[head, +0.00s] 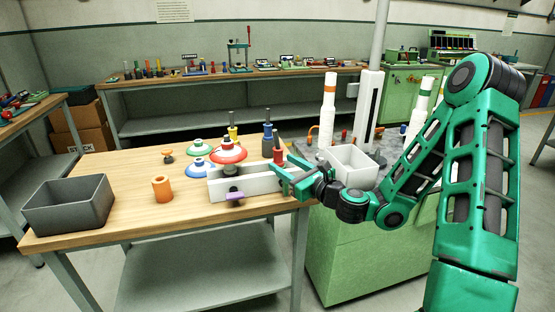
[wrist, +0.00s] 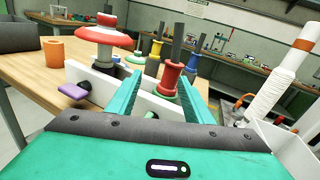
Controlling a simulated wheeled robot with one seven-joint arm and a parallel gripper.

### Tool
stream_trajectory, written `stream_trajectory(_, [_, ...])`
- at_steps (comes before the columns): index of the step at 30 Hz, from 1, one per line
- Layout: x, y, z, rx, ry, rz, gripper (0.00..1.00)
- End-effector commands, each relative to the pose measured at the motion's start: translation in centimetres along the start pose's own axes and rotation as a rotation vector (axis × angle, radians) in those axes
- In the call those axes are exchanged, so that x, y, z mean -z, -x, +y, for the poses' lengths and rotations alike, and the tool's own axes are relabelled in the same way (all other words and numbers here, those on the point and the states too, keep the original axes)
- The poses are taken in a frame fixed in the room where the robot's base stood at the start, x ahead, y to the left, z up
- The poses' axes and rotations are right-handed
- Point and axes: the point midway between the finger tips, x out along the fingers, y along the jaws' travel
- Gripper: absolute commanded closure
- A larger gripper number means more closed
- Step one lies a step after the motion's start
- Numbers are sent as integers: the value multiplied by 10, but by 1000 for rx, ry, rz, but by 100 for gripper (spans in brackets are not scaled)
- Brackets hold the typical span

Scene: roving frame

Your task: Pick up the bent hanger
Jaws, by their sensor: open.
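No thing in view is plainly a bent hanger. A thin orange bent piece (head: 312,134) stands on the cabinet top behind my gripper, and it also shows in the wrist view (wrist: 241,101); I cannot tell if it is the hanger. A flat purple piece (head: 235,196) juts from the front of a white rail (head: 262,185) at the table's front edge, and it shows at the left in the wrist view (wrist: 73,91). My gripper (head: 284,174) is open and empty at the rail's right end. In the wrist view, a red spool (wrist: 170,76) shows beyond the fingers.
A grey bin (head: 66,206) and an orange cylinder (head: 162,188) stand on the wooden table. A red-topped stack (head: 228,151) and several spools crowd behind the rail. A white box (head: 352,167) and tall white post are on the right.

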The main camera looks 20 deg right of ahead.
Motion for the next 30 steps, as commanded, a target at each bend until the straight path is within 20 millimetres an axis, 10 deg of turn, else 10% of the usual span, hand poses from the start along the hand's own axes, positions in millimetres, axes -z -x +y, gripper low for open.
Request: stream_trajectory(30, [-1,-91,-23,54,-101,-19,54])
